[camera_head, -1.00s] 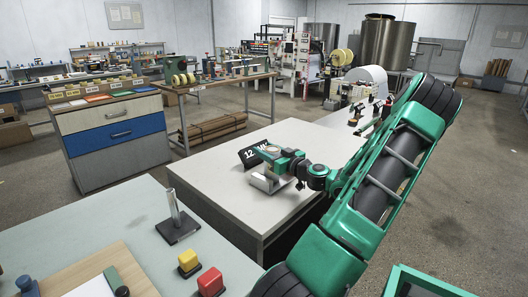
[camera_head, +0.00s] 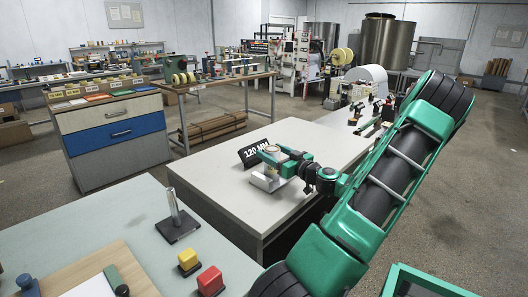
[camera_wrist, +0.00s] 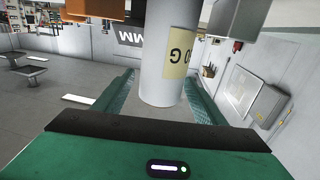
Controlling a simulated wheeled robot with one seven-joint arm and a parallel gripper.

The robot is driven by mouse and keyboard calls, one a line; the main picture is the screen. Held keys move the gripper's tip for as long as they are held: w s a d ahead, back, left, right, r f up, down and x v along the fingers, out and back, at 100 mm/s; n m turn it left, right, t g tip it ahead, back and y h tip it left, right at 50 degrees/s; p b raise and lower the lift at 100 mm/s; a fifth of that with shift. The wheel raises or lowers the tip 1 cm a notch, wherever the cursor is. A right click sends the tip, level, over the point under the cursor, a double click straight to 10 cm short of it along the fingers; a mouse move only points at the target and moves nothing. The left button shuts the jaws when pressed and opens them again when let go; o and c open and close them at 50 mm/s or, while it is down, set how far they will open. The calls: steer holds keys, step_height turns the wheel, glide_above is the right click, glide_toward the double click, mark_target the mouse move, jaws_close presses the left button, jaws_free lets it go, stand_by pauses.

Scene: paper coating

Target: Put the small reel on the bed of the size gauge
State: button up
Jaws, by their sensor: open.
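The small reel is a white upright cylinder with a cream label; it stands between my fingers in the wrist view (camera_wrist: 160,75). My gripper (camera_head: 274,157) is open around its upper part, with a green finger on either side in the wrist view (camera_wrist: 158,98). The size gauge stands on the pale table in the head view, with its grey metal bed (camera_head: 264,184) below my gripper and a black "120 MM" sign (camera_head: 253,153) behind. My gripper hides much of the reel in the head view. Whether the reel's foot touches the bed cannot be made out.
The pale table (camera_head: 215,190) is clear in front and to the left of the gauge. A nearer bench holds a clear post on a dark base (camera_head: 177,226), a yellow button (camera_head: 188,260) and a red button (camera_head: 210,281). Machinery stands farther back on the right.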

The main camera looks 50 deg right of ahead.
steer(key=v, duration=0.8)
steer(key=shift+s, duration=0.15)
